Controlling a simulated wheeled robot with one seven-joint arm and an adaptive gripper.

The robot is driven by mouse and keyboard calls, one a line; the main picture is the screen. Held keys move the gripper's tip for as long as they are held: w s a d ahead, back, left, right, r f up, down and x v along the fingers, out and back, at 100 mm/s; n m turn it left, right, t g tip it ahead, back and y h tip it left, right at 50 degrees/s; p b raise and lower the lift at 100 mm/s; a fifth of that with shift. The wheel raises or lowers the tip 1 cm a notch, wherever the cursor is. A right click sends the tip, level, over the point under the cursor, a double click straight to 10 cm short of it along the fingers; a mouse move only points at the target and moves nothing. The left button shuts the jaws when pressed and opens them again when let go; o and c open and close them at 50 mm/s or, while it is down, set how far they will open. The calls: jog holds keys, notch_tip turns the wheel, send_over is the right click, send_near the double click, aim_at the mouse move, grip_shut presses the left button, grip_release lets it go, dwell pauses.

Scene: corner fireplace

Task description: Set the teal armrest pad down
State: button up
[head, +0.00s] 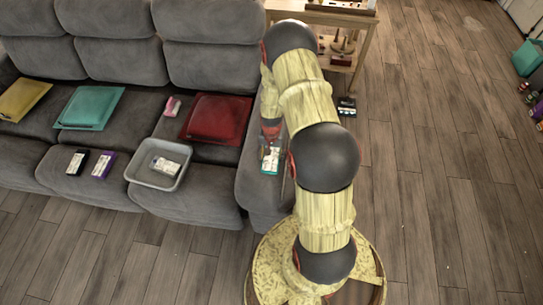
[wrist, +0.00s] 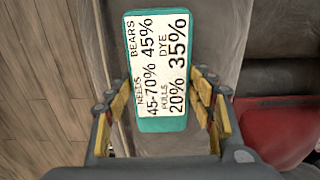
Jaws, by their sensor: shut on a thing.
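The teal armrest pad (wrist: 160,122) is a small teal block with a white printed label on top, listing percentages such as "BEARS 45%" and "DYE 35%". In the wrist view it lies between the yellow fingers of my gripper (wrist: 158,100), which is shut on it. In the head view the pad (head: 269,166) shows just below my gripper (head: 270,143), over the sofa's right armrest (head: 262,196). I cannot tell whether its underside touches the armrest. My arm hides part of the armrest.
The grey sofa (head: 214,50) holds a yellow cushion (head: 22,100), a teal cushion (head: 88,108), a red cushion (head: 216,119) and a pink item (head: 172,106). A grey tray (head: 133,176) sits beside black (head: 77,162) and purple (head: 103,165) labelled blocks. A wooden table (head: 365,40) stands behind.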

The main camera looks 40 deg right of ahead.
jog(key=o, duration=1.2)
jog(key=shift+c, duration=0.2)
jog(key=shift+r, duration=0.1)
jog(key=w+a+r+n+t+p, duration=0.1)
jog(key=a+r+p, duration=0.15)
jog(key=r, duration=1.15)
jog(key=w+a+r+n+p, duration=0.1)
jog(key=a+r, duration=0.2)
jog(key=r, duration=1)
jog(key=s+a+r+n+t, duration=0.1)
jog(key=s+a+r, duration=0.15)
jog(key=r, duration=0.45)
jog(key=s+a+r+n+t, duration=0.1)
jog(key=a+r+n, duration=0.1)
jog(key=a+r, duration=0.3)
jog(key=s+a+r+n+t, duration=0.1)
jog(key=s+a+r+n, duration=0.1)
jog(key=s+a+r, duration=0.2)
jog(key=s+a+r+n+t, duration=0.1)
jog(key=s+a+r, duration=0.4)
jog(key=s+r, duration=0.5)
jog(key=shift+s+a+n+t, duration=0.3)
jog(key=shift+s+n, duration=0.5)
jog(key=shift+s, duration=0.15)
jog(key=shift+r, duration=0.1)
